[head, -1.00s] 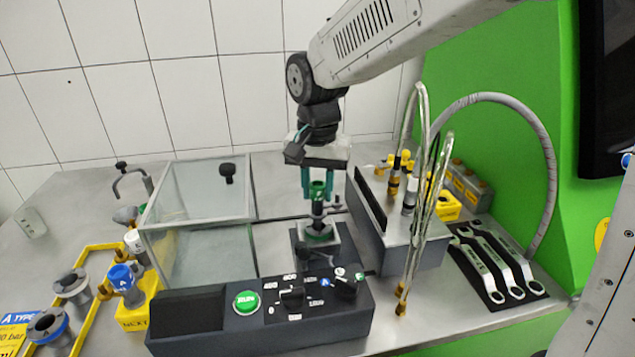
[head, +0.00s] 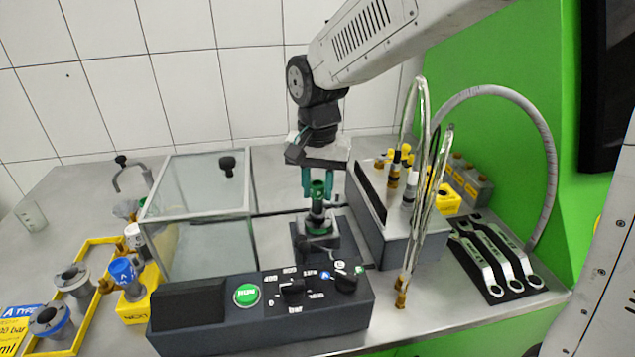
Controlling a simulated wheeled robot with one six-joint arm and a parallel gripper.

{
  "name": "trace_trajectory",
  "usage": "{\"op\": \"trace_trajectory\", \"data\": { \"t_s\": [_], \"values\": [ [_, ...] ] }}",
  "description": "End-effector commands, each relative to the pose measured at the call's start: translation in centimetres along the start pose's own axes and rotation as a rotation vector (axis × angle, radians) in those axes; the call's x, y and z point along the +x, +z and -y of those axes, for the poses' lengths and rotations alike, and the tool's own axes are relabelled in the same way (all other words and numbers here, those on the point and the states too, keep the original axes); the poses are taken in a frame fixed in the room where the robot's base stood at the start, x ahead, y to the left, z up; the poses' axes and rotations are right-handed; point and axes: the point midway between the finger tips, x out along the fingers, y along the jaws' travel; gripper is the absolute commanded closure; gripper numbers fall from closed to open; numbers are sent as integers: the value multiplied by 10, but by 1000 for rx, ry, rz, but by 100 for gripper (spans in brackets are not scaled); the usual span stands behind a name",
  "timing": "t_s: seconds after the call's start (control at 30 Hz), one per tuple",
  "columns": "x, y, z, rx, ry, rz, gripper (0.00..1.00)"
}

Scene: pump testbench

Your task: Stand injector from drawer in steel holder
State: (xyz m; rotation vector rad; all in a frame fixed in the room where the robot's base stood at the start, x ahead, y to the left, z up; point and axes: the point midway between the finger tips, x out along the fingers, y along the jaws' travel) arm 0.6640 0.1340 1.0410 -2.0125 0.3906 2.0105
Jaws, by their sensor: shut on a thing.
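My gripper (head: 319,184), with teal fingers, points straight down at the middle of the bench. It is shut around the green upper part of the injector (head: 317,208), which is upright with a dark lower body. The injector's lower end is at the steel holder (head: 318,240), a block on a dark base plate. From this angle I cannot tell whether the injector's tip is inside the holder or just above it.
A clear-walled box (head: 200,220) stands left of the holder. A grey unit (head: 400,235) with hoses and fittings stands close on its right. The control panel (head: 270,310) with a green RUN button lies in front. Wrenches (head: 495,262) lie at the right.

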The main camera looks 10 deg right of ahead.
Motion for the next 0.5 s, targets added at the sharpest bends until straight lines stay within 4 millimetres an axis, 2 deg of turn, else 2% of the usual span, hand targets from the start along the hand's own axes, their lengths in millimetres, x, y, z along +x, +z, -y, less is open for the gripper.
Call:
{"op": "trace_trajectory", "data": {
  "t_s": [0.5],
  "values": [
    [6, 0, 0, 0, 0, 0, 100]
  ]
}}
